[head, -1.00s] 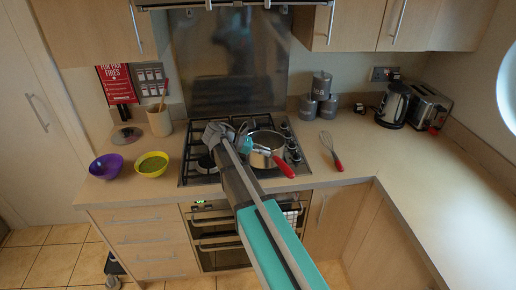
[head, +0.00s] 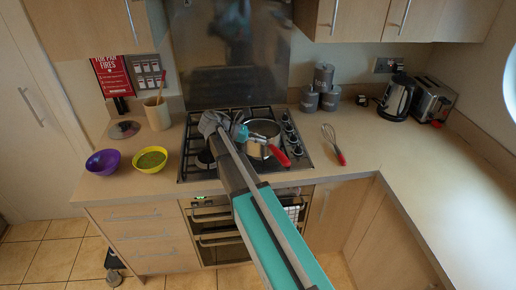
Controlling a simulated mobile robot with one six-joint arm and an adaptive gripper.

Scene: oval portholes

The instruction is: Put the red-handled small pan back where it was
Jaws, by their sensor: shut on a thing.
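The red-handled small pan (head: 279,155) shows in the head view over the hob. Its red handle points toward the lower right, and a thin metal part runs from it up-left to my gripper (head: 243,132). My gripper is shut on the pan; the exact grip is small and partly hidden by my arm. A shiny steel pot (head: 264,130) is at the middle right of the hob (head: 187,168), behind the handle. I cannot tell whether the pan touches the pot or the hob.
A purple bowl (head: 103,162) and a yellow bowl (head: 150,159) stand left of the hob. A whisk (head: 334,146) lies to its right. Grey canisters (head: 308,99), a kettle (head: 396,98) and a toaster (head: 432,101) stand farther back. The right counter (head: 432,190) is clear.

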